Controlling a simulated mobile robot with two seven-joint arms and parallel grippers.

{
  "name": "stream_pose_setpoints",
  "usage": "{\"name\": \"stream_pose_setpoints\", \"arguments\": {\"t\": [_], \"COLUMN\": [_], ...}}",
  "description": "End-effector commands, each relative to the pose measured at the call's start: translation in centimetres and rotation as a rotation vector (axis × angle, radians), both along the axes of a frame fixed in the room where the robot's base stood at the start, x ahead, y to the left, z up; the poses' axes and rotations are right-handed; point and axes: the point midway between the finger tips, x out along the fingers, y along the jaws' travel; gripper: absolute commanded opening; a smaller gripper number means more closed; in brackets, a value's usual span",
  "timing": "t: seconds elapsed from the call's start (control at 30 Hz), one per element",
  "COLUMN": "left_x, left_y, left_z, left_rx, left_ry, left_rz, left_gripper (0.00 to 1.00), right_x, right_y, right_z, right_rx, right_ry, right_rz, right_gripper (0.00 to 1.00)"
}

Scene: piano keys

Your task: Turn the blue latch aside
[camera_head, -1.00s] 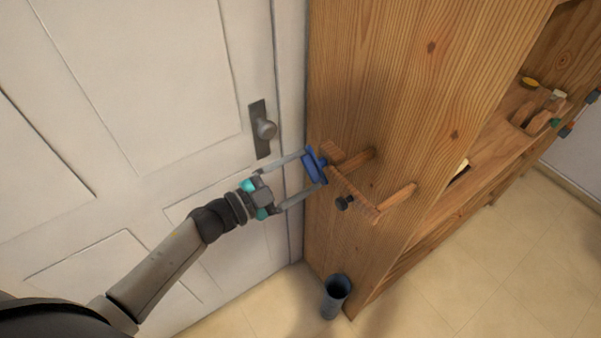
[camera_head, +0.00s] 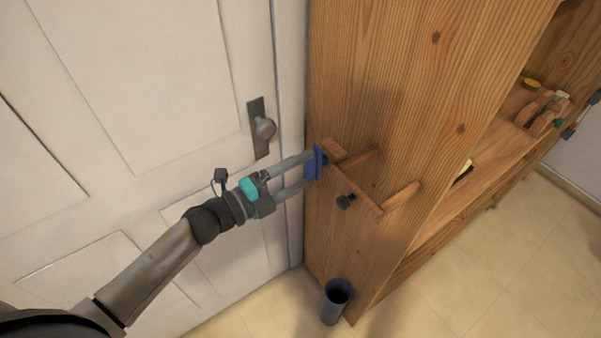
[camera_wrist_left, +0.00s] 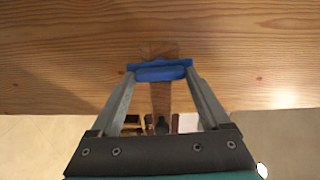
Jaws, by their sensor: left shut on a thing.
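The blue latch (camera_head: 315,163) sits at the outer end of a wooden rack on the side panel of a wooden cabinet. In the head view it looks like a narrow, nearly upright blue plate. My left gripper (camera_head: 309,168) is shut on it, with one finger on either side. In the left wrist view the latch (camera_wrist_left: 160,72) lies crosswise between the two fingertips (camera_wrist_left: 160,78), with the wood panel behind it. The latch hides part of the rack behind it. My right gripper is not in view.
A white door (camera_head: 150,100) with a grey knob (camera_head: 264,128) stands close on the left. A dark cylindrical bin (camera_head: 336,300) stands on the floor below.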

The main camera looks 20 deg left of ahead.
Motion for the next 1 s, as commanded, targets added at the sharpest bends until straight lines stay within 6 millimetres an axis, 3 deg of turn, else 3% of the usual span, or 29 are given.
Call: {"name": "stream_pose_setpoints", "arguments": {"t": [0.7,0.73,0.9,1.0], "left_x": [-0.05,-0.05,-0.04,-0.03], "left_y": [-0.02,-0.02,-0.01,-0.01], "left_z": [-0.07,-0.08,-0.06,-0.05], "left_rx": [0.063,0.063,0.061,0.060], "left_ry": [-0.046,-0.046,-0.045,-0.045], "left_rz": [-0.002,-0.002,-0.001,-0.001], "left_gripper": [0.24,0.82,1.00,1.00], "right_x": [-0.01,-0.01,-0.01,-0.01], "right_y": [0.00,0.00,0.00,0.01], "right_z": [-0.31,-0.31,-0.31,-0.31], "right_rx": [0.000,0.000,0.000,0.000], "right_ry": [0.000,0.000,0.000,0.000], "right_rz": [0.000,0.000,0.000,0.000], "right_gripper": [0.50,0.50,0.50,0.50]}}
